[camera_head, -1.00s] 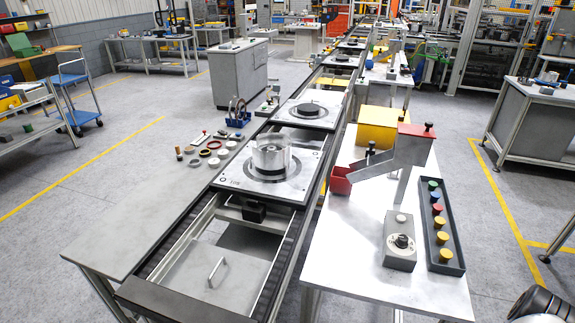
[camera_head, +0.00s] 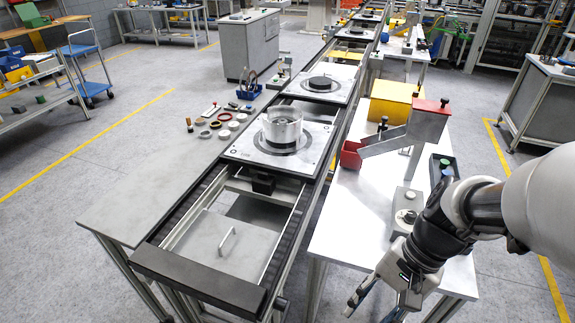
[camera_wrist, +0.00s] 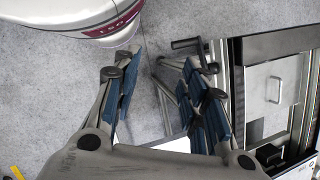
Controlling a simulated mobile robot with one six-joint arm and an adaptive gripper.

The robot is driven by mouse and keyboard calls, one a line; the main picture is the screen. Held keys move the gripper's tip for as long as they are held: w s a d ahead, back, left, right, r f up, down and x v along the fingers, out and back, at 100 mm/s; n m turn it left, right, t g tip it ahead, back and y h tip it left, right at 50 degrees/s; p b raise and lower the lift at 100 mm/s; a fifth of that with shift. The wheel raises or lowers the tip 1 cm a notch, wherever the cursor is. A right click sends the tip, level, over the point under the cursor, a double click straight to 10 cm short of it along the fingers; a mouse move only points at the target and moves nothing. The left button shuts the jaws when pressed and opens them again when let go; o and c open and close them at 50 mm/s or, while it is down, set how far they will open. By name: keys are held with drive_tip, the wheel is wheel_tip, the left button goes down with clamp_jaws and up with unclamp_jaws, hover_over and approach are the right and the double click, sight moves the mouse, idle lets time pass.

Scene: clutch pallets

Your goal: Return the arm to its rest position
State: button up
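My gripper (camera_head: 372,308) is at the lower right of the head view, held past the near left end of the right-hand white table (camera_head: 345,225). In the wrist view my gripper (camera_wrist: 160,80) has its blue-padded fingers spread apart. Only grey floor and a bit of table edge show between them, so it is open and empty. My arm comes in from the right and hides the near right part of the table, including most of the tray of coloured buttons (camera_head: 444,165).
A conveyor with pallets (camera_head: 240,150) runs up the middle; the nearest carries a clear cylinder (camera_head: 282,127). Open floor (camera_head: 60,230) lies at the left.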

wheel_tip(320, 180, up, 11)
drive_tip(key=s+a+n+t+h, duration=0.1)
drive_tip(key=s+n+t+h, duration=0.2)
drive_tip(key=n+t, duration=0.3)
drive_tip(key=shift+f+n+t+h, duration=0.2)
drive_tip(key=shift+n+t+h, duration=0.25)
drive_tip(key=shift+n, duration=0.75)
